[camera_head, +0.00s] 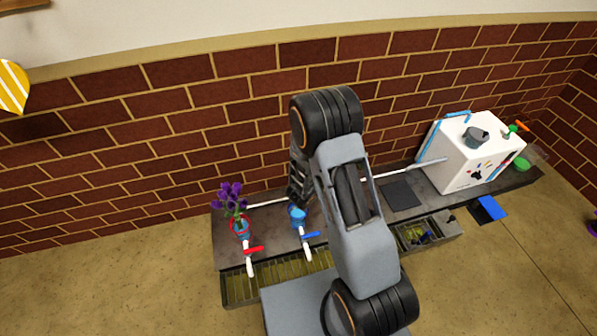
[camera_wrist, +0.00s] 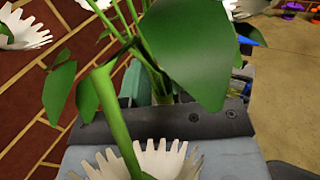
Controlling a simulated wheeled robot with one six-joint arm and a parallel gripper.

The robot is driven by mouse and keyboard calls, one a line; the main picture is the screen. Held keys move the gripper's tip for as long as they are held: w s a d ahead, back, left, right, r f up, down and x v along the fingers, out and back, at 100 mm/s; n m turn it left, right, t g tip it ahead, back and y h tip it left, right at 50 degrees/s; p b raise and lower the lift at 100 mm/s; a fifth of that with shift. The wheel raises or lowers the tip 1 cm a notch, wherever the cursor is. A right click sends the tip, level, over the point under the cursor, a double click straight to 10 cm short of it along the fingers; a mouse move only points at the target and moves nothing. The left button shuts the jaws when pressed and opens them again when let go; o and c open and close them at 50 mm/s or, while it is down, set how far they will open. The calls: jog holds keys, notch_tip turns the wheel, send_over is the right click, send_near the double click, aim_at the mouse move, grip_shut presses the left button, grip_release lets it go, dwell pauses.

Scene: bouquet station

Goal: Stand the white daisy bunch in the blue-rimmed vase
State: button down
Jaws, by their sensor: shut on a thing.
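The white daisy bunch (camera_wrist: 197,50) fills much of the wrist view, with green stems, broad leaves and white heads at the top left and bottom. My gripper (camera_wrist: 155,88) is shut on its stems. In the head view, the blue-rimmed vase (camera_head: 298,216) stands on the dark counter, partly hidden behind my arm. A dark part of my arm's end comes down just above and behind this vase. The daisies cannot be made out in the head view, so I cannot tell whether the stems are over the vase or in it.
A red-rimmed vase (camera_head: 240,230) with purple flowers (camera_head: 230,197) stands left of the blue-rimmed one. Red-handled (camera_head: 254,250) and blue-handled (camera_head: 308,236) white taps are in front. A white box-like machine (camera_head: 474,155) is at the right end of the counter (camera_head: 375,185). A brick wall (camera_head: 190,120) stands behind.

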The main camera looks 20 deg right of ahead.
jog(key=s+d+f+m+g, duration=0.25)
jog(key=s+m+g, duration=0.35)
jog(key=g, duration=0.3)
jog(key=s+d+f+m+g, duration=0.25)
jog(key=s+m+g, duration=0.4)
jog(key=g, duration=0.35)
jog(key=s+a+f+m+g+y, duration=0.4)
jog(key=a+f+m+g+y, duration=0.35)
jog(key=a+m+y, duration=0.6)
jog(key=w+a+f+m+t+y+b, duration=0.1)
jog(key=w+a+m+t+y, duration=0.3)
jog(key=y, duration=0.5)
jog(key=w+a+m+t+y, duration=0.2)
jog(key=w+m+t+y, duration=0.3)
jog(key=y, duration=0.3)
jog(key=w+d+r+m+t+y, duration=0.1)
jog(key=w+d+m+t+y, duration=0.15)
jog(key=w+m+t, duration=0.95)
jog(key=w+f+n+t+b, duration=0.1)
jog(key=w+f+b, duration=0.1)
jog(key=f+b, duration=0.4)
jog(key=w+f+n+b, duration=0.1)
jog(key=f+b, duration=0.5)
jog(key=f, duration=0.4)
jog(key=shift+w+t, duration=0.35)
jog(key=shift+w, duration=0.05)
jog(key=shift+d+f+b, duration=0.1)
jog(key=shift+f+b, duration=0.5)
jog(key=shift+b, duration=0.25)
